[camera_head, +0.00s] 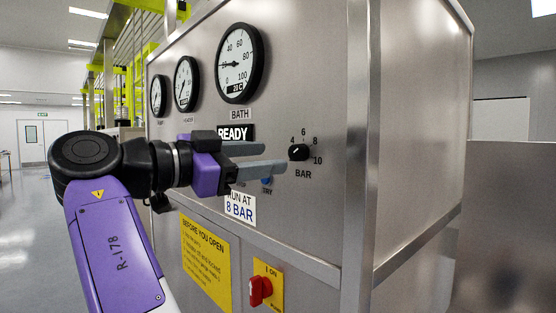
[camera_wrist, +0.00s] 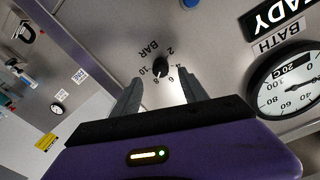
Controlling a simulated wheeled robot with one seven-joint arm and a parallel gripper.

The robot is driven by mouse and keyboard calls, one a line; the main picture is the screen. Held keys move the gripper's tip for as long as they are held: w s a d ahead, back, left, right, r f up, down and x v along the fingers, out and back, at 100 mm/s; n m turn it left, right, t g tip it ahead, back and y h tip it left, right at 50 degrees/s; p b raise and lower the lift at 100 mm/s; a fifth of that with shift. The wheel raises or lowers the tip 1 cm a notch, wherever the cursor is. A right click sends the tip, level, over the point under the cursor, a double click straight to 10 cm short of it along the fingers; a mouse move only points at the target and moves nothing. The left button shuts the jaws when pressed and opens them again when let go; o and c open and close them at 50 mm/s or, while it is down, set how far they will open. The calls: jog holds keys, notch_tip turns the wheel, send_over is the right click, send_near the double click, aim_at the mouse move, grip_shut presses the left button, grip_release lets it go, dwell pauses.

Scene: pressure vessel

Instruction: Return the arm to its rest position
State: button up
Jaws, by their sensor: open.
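My gripper (camera_head: 262,158) is open and empty in front of the steel panel, with its fingers pointing right toward the black BAR knob (camera_head: 299,152). In the wrist view the two fingers (camera_wrist: 158,92) are spread apart, and the knob (camera_wrist: 160,67) shows just past and between their tips. A gap seems to lie between the fingertips and the knob. My purple arm is extended at the left of the head view. The knob's white mark points toward the upper left, near the 4.
Three round gauges (camera_head: 239,64) line the panel's upper part. A READY display (camera_head: 235,133), a blue button (camera_head: 267,180) and a RUN AT 8 BAR label (camera_head: 240,208) sit near the fingers. A red switch (camera_head: 260,290) is below. Open floor (camera_head: 22,230) lies at the left.

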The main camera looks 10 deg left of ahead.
jog(key=shift+v, duration=1)
